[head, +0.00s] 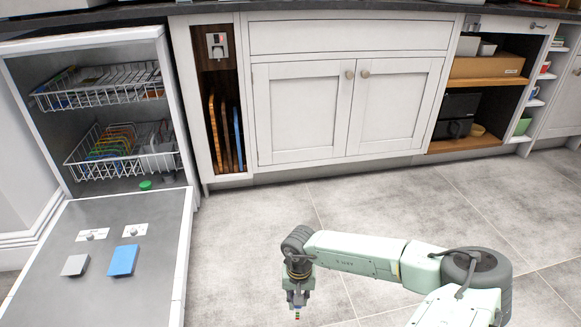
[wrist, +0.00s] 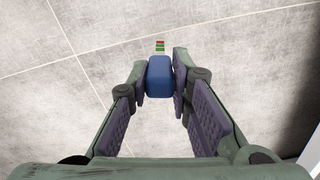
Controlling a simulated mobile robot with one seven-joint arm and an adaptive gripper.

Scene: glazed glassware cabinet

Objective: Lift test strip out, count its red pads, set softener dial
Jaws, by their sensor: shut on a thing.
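My gripper (head: 298,292) hangs over the floor in front of the open dishwasher and cabinets. In the wrist view its fingers (wrist: 160,76) are shut on the blue handle (wrist: 159,78) of the test strip. The strip's pale end (wrist: 160,46) sticks out beyond the handle, with small red and green pads. It also shows under the gripper in the head view (head: 297,315). The pads are too small to count surely. Two small dials sit on white plates on the open dishwasher door, a left one (head: 90,237) and a right one (head: 129,233); I cannot read either plate.
A green cap (head: 145,185) sits near the door's hinge. Loaded racks (head: 120,160) are above. The tiled floor (head: 240,250) is clear.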

